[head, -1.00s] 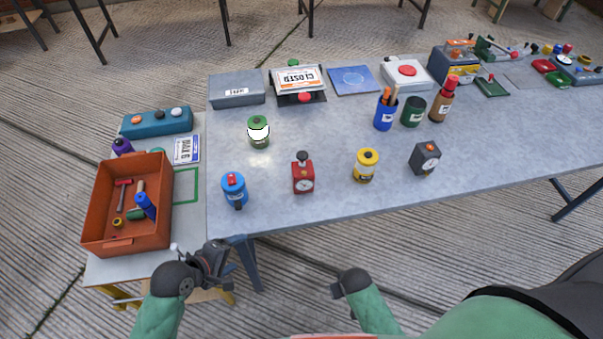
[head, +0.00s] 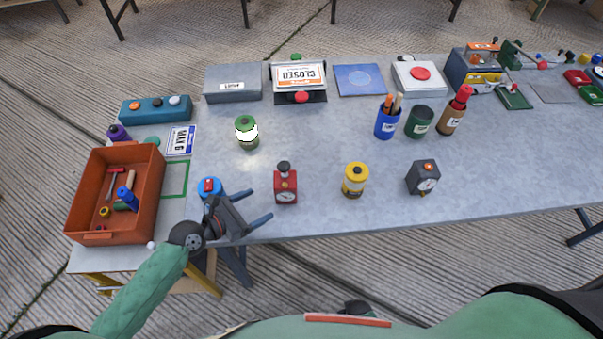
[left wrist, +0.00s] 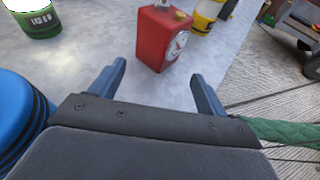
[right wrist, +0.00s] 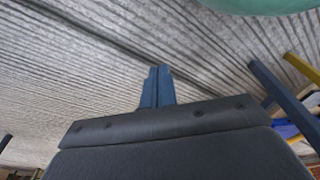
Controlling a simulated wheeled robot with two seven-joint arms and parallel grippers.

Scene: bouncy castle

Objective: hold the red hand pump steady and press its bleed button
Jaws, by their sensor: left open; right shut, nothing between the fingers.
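The red hand pump (head: 286,187) stands upright near the front edge of the grey table, with a dark knob on top and a white dial on its front. It also shows in the left wrist view (left wrist: 162,38), just beyond and between the fingertips, not touching them. My left gripper (head: 266,203) is open and empty, to the left of the pump, its fingers pointing at it; it also shows in the left wrist view (left wrist: 158,78). My right gripper (right wrist: 158,72) is shut and empty, low in front of the table over the floor.
A blue canister (head: 209,187) stands close behind my left gripper. A yellow canister (head: 355,180) and a dark gauge box (head: 422,177) stand right of the pump. A green canister (head: 247,133) is behind. An orange bin (head: 152,190) is at left. Table between them is clear.

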